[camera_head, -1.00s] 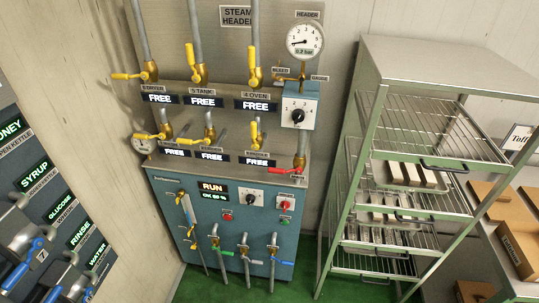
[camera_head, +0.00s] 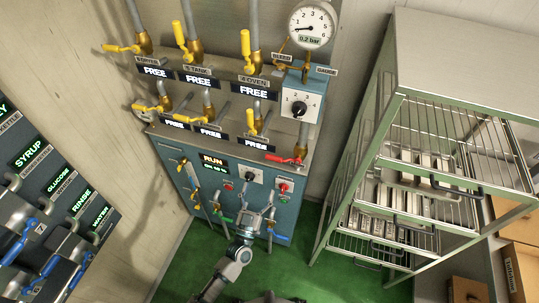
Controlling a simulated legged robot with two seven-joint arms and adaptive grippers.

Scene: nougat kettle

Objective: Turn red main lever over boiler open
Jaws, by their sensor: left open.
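The red main lever (camera_head: 283,159) sits on a valve at the right end of the top edge of the blue-green boiler cabinet (camera_head: 178,157). It lies roughly level, its handle pointing left from the pipe. My left gripper (camera_head: 257,212) is in front of the cabinet's lower front, below the red lever and apart from it. It is open and looks empty, though its fingers are small against the cabinet. My right gripper is not in view.
Yellow valve levers (camera_head: 184,36) and pipes crowd the panel above. A pressure gauge (camera_head: 312,25) reads about 0.2 bar. A metal rack (camera_head: 395,100) stands at the right; a dispenser panel (camera_head: 35,210) is at the left. Green floor (camera_head: 180,265) is clear between.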

